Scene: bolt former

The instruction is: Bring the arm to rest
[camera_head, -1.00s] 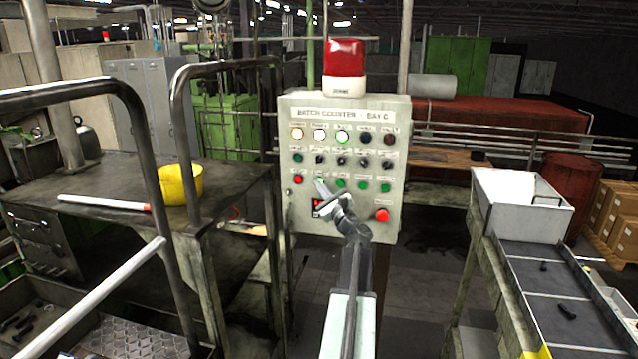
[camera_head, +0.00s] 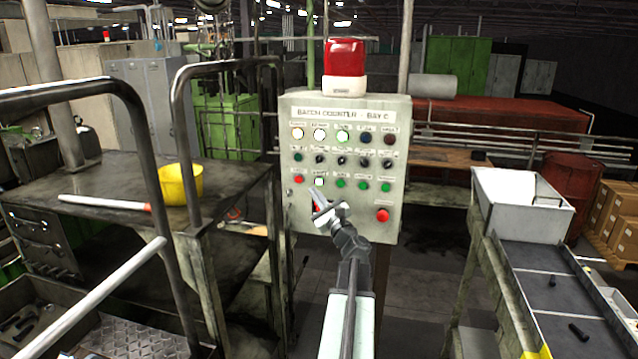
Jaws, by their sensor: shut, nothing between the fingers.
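My gripper (camera_head: 315,194) is in front of the lower left part of the grey batch counter panel (camera_head: 295,225). Its fingers are together and hold nothing. They point up and to the left, just below the bottom button row. I cannot tell if the fingertips touch the panel. My arm (camera_head: 350,270) reaches up from the bottom of the picture. The panel has a top row of lamps, the left three lit, and rows of knobs and buttons. A red button (camera_head: 383,215) is at the lower right. Part of the panel is hidden behind my gripper.
A red beacon (camera_head: 345,60) stands on the panel. Dark metal rails (camera_head: 180,130) and a bench with a yellow bucket (camera_head: 181,184) stand left. A conveyor (camera_head: 545,265) with dark bolts and a white bin (camera_head: 520,205) are right. Floor shows between panel and conveyor.

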